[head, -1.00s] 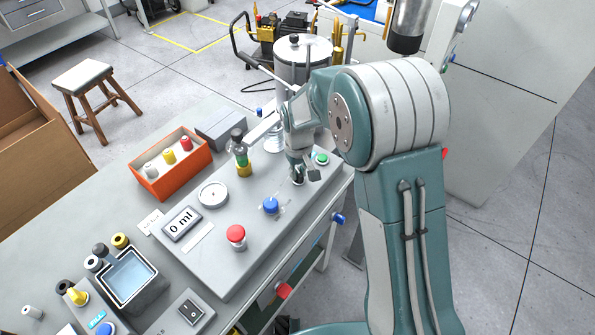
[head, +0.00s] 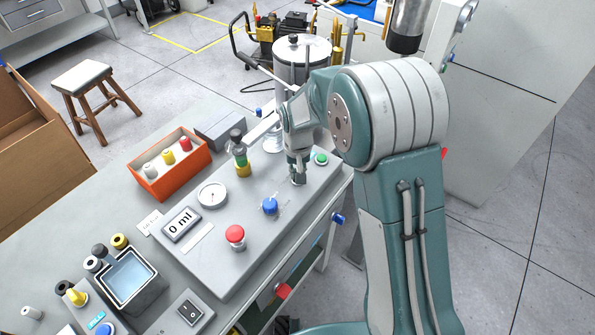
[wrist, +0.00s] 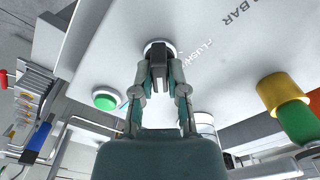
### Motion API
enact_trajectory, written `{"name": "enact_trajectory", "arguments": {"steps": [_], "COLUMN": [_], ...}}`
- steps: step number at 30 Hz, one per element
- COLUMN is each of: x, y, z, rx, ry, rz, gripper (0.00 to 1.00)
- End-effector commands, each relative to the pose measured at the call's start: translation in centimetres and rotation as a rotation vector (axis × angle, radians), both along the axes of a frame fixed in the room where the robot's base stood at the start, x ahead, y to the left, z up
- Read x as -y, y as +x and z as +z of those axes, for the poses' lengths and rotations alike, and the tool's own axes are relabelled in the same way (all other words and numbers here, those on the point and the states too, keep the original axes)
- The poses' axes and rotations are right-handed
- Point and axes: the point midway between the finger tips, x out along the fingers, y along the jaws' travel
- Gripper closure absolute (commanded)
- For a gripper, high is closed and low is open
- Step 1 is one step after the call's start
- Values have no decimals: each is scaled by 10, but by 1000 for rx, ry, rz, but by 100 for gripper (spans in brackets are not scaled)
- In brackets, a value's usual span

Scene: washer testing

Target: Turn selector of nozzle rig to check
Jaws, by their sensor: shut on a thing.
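The nozzle rig (head: 218,262) is a grey panel box on the bench. Its selector (wrist: 158,50) is a dark knob on a pale round base, partly hidden by my fingers. My gripper (head: 298,178) points down at the rig's far right part. In the wrist view my gripper (wrist: 160,78) has its two fingers closed on the selector from both sides. Lettering that looks like "FLUSH" is printed beside the knob. No "check" label is legible. A green button (head: 321,158) sits close to the right of my gripper; it also shows in the wrist view (wrist: 105,99).
On the rig are a blue knob (head: 270,206), a red button (head: 235,236), a round gauge (head: 212,195), a "0 ml" display (head: 181,224) and a nozzle with a yellow-green fitting (head: 241,160). An orange bin (head: 172,165) stands behind. Blue and red valves line the bench's front.

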Motion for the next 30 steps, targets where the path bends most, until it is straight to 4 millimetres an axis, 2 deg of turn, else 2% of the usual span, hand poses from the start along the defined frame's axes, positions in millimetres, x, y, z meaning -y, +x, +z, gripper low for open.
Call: {"name": "enact_trajectory", "arguments": {"steps": [3,4,5,6,16,19,23,30], "x": [0,0,0,0,0,0,-1,-1], "y": [-4,-4,-4,-4,-1,-1,0,0], "z": [-3,-3,-3,-3,-1,5,25,76], "rx": [-15,-15,-14,-13,-5,-3,-1,-1], "ry": [-3,-3,-2,-2,-1,0,1,0], "rz": [-1,-1,-1,0,0,0,0,1], "gripper": [100,68,55,47,47,47,47,47]}}
